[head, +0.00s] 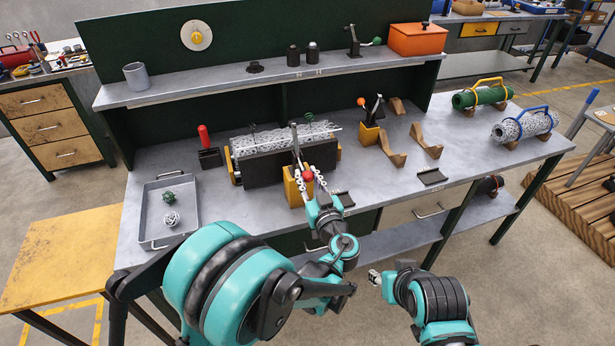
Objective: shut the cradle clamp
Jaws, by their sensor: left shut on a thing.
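A black cradle (262,170) with yellow end pieces stands at the middle of the bench. A roll of grey chain-link mesh (262,143) lies along its top. At its front is the clamp, a yellow block (293,196) with an upright grey lever (296,146) and a red ball knob (307,174). My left gripper (311,180) reaches in from the front, its fingers around the red knob and shut on it. The fingers partly hide the block. My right gripper (375,277) is low in front of the bench, apart from everything; its fingers are too small to read.
A grey tray (150,208) with two small mesh balls is at the left. A red-handled tool (204,138) stands behind it. Brown cradles (392,149) and a yellow block with a black lever (369,133) are to the right. Green (482,97) and white (522,126) rolls lie far right.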

